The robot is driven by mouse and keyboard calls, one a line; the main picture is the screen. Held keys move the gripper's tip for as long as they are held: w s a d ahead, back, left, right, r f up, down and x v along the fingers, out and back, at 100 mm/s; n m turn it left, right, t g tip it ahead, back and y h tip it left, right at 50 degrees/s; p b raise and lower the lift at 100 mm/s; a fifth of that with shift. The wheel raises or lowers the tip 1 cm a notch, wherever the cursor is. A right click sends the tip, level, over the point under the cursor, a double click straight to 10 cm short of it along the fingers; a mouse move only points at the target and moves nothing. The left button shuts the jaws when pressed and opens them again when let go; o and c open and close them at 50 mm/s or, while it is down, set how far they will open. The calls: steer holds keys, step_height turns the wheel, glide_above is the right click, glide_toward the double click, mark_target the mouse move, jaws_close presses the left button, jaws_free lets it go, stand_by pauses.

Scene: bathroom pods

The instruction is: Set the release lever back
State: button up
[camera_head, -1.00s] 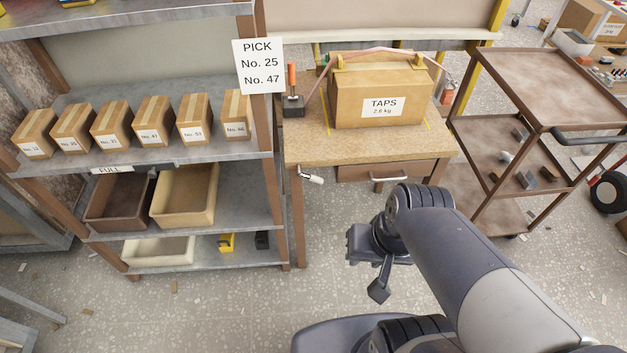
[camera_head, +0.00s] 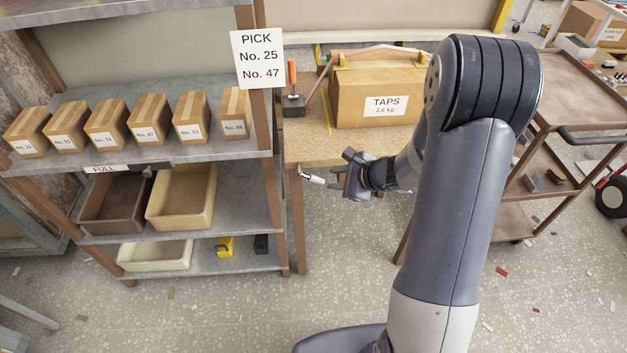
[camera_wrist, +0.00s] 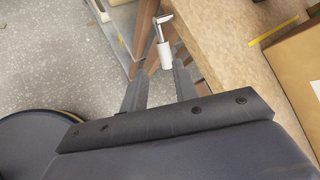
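A small lever with a white cylindrical handle (camera_head: 313,178) and a metal arm sticks out from the front left edge of the wooden workbench (camera_head: 300,150). Its handle (camera_wrist: 166,55) also shows in the wrist view, just beyond my fingertips. My gripper (camera_head: 342,174) is open and points left towards the lever, a little to its right. In the wrist view the two fingers of my gripper (camera_wrist: 158,82) stand apart with the handle end near the gap. Whether they touch it I cannot tell.
A black block with an orange-handled stick (camera_head: 292,98) and the TAPS box (camera_head: 375,118) stand on the bench. A shelf rack (camera_head: 225,137) with boxes and bins is on the left. A brown trolley (camera_head: 575,100) is on the right, partly behind my arm.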

mark_target(316, 179)
steer(key=shift+m, duration=0.3)
steer(key=x, duration=1.1)
steer(key=shift+w+d+f, duration=0.25)
steer(key=shift+w+d, duration=0.05)
steer(key=shift+d, duration=0.05)
jaws_close()
